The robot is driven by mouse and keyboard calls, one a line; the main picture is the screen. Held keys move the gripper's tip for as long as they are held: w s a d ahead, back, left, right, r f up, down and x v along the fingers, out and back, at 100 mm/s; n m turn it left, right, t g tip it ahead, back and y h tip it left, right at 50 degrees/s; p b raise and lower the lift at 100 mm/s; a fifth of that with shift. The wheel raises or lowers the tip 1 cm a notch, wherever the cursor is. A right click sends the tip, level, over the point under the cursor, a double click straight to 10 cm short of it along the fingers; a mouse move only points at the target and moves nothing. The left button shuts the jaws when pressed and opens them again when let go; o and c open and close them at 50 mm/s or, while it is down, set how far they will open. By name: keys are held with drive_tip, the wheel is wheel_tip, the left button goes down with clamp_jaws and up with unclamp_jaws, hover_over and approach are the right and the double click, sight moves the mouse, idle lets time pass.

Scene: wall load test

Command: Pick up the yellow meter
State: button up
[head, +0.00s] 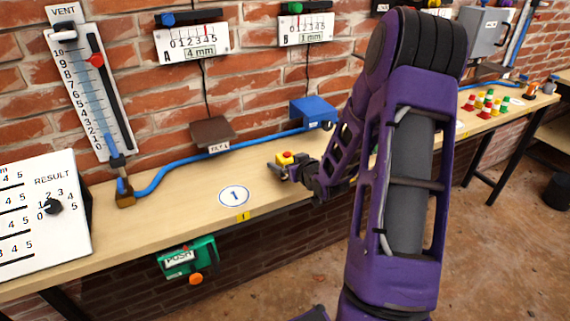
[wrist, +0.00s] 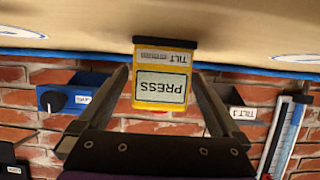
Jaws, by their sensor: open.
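The yellow meter (wrist: 162,76) stands on the workbench, with a dark edge at its base and a screen reading PRESS. The wrist view shows it upside down, in the middle. In the head view it is a small yellow block (head: 284,158) with a red top, partly hidden by my gripper (head: 287,170). In the wrist view the fingers of my gripper (wrist: 160,78) are spread, one on each side of the meter. A gap shows on both sides, and I cannot tell how deep the meter is between them.
A blue box (head: 314,110) and a brown tilt plate (head: 212,133) are behind on the brick wall. A blue hose (head: 180,162) runs along the bench's back. A round marker 1 (head: 234,196) lies left on clear bench (head: 180,215). A green PUSH device (head: 187,258) hangs below the front edge.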

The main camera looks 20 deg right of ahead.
clamp_jaws()
idle(0.3)
drive_tip(key=shift+r, duration=0.1)
